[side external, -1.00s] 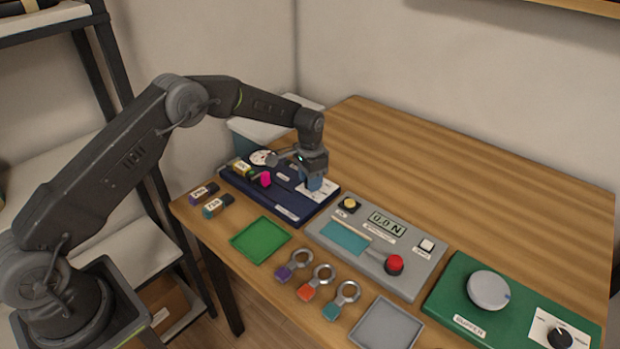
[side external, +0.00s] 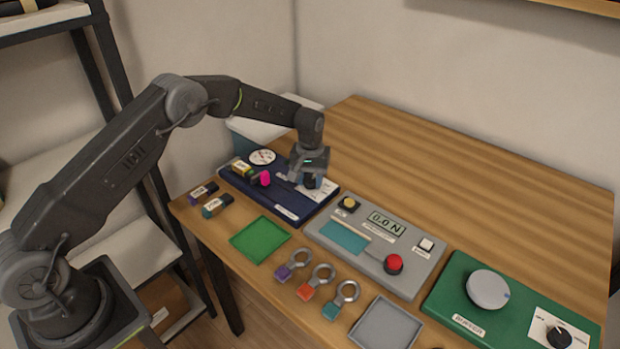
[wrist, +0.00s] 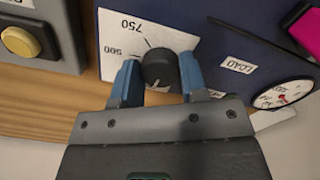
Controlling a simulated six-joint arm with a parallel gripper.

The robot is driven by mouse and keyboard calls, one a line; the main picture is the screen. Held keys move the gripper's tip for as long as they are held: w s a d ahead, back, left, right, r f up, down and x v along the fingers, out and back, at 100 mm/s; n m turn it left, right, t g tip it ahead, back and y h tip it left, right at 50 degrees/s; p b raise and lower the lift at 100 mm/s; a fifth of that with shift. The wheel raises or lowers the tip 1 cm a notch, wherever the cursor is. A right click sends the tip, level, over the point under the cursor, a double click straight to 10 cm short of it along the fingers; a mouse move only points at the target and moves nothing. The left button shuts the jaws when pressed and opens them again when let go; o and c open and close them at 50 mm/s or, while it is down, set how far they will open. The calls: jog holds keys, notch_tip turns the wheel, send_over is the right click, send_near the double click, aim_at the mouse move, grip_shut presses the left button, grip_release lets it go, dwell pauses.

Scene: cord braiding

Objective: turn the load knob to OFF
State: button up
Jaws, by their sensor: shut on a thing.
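The load knob (wrist: 160,68) is a round black knob on a white scale plate (wrist: 112,25) marked 750 and 500. A short light mark shows on the knob's near edge in the wrist view. The rest of the scale, including any OFF mark, is hidden or unreadable. My gripper (wrist: 158,78) has its two blue fingers on either side of the knob and is shut on it. In the side view my gripper (side external: 312,182) is down at the right end of the dark blue panel (side external: 262,198).
A dial gauge (side external: 262,157) and a pink part (side external: 265,179) sit on the same panel, left of my gripper. The grey force panel (side external: 345,262) with a yellow button (side external: 349,203) lies close on the right. The table behind is clear.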

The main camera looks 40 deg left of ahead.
jog(key=shift+n, duration=0.7)
jog(key=o, duration=0.9)
jog(key=shift+r, duration=0.1)
notch_tip(320, 180, up, 14)
jog(key=shift+f, duration=0.2)
notch_tip(320, 180, up, 6)
jog(key=f, duration=0.1)
send_over(310, 180)
jog(key=shift+d+r, duration=0.1)
jog(key=shift+r, duration=0.9)
